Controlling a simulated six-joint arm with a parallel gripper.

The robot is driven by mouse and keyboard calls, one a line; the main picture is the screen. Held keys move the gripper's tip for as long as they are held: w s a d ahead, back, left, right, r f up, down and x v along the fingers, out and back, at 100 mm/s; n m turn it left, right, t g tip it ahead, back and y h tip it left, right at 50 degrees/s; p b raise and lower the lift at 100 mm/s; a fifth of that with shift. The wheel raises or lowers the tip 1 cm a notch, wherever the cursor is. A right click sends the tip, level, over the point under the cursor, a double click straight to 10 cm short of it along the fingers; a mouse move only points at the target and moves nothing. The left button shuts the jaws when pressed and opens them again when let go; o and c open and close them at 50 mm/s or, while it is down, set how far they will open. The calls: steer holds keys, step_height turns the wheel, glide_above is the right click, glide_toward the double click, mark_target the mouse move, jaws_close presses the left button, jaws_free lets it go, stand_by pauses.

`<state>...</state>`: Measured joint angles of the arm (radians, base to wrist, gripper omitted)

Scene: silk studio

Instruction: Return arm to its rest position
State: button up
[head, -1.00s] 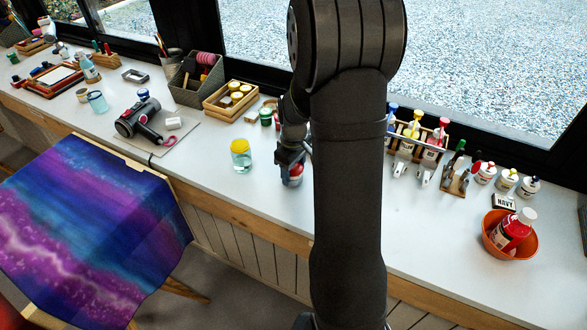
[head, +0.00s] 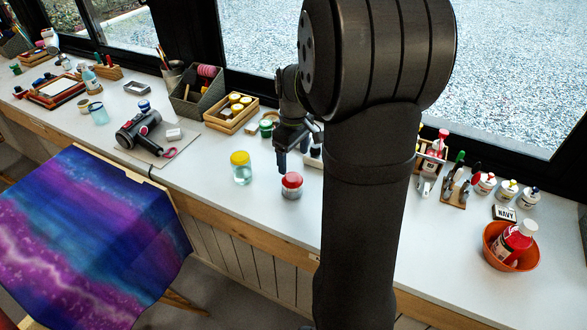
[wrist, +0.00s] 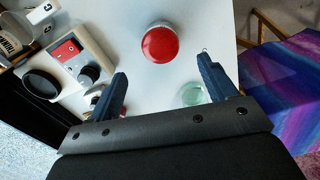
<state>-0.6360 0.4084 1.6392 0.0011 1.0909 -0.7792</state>
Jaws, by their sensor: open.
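My gripper (head: 294,158) is open and empty above the white counter (head: 225,190), partly hidden behind my arm in the head view. In the wrist view my gripper (wrist: 163,90) shows two blue fingers spread apart. A jar with a red lid (head: 291,186) stands upright on the counter just below and in front of the gripper, apart from it. The red-lidded jar (wrist: 160,43) also shows beyond the fingertips in the wrist view. A yellow-lidded jar (head: 241,168) stands to its left.
A wooden tray of jars (head: 232,112) and a grey bin (head: 197,95) stand behind. An orange bowl (head: 511,250) holding a red bottle (head: 515,240) is at the right. Dyed fabric (head: 90,235) lies in front at the left. My arm hides the counter's middle.

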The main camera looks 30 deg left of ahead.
mark_target(294, 179)
steer(key=shift+r, duration=1)
steer(key=shift+f, duration=0.1)
step_height(294, 179, down, 12)
steer(key=shift+f, duration=0.15)
steer(key=shift+r, duration=2.15)
